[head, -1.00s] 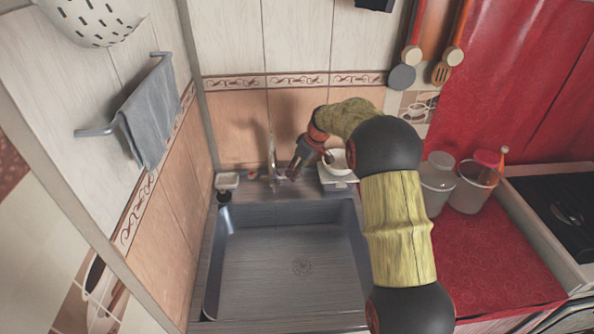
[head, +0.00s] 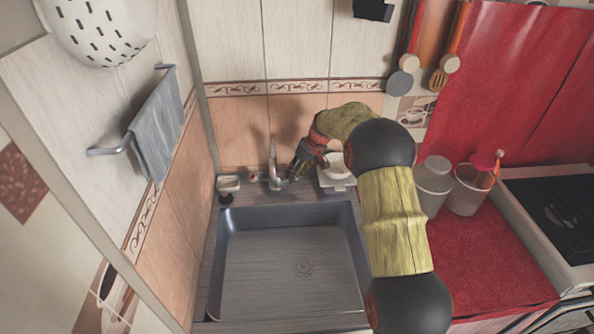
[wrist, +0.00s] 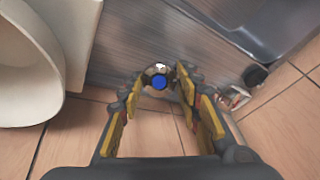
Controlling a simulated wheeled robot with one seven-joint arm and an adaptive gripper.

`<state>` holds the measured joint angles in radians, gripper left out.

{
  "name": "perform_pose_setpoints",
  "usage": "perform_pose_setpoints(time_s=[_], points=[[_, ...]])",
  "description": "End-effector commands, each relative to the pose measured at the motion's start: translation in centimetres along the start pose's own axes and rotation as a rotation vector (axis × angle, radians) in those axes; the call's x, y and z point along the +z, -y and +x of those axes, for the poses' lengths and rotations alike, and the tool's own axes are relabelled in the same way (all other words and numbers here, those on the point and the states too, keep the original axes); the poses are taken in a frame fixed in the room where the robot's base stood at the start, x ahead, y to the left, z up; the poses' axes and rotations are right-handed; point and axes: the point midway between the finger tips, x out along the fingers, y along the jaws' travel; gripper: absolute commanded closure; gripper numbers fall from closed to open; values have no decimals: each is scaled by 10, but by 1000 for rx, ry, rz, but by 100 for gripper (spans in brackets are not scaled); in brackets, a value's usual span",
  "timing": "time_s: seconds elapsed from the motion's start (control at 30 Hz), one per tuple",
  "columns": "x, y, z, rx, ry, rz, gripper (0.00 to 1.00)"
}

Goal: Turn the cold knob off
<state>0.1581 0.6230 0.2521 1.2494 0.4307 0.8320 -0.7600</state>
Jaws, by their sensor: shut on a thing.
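The cold knob (wrist: 159,82) shows in the wrist view as a small shiny metal knob with a blue cap. My gripper (wrist: 158,75) has its two yellow-padded fingers closed in around it, one on each side. In the head view my gripper (head: 294,175) points down at the back of the sink, just right of the upright metal faucet (head: 273,165). The knob is hidden or too small to make out there.
The sink basin (head: 290,262) lies in front, empty. A white bowl (head: 337,163) sits close to the right of my gripper and fills the left side of the wrist view (wrist: 25,65). A soap dish (head: 228,183) stands left of the faucet. Clear containers (head: 470,190) stand farther right.

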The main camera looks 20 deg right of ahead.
Motion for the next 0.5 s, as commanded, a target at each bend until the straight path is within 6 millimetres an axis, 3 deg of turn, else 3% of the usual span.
perform_pose_setpoints(time_s=[0.23, 0.27, 0.5], points=[[0, 0, 1, 0, -1, 3, 91], [0, 0, 1, 0, -1, 3, 65], [0, 0, 0, 0, -1, 1, 51]])
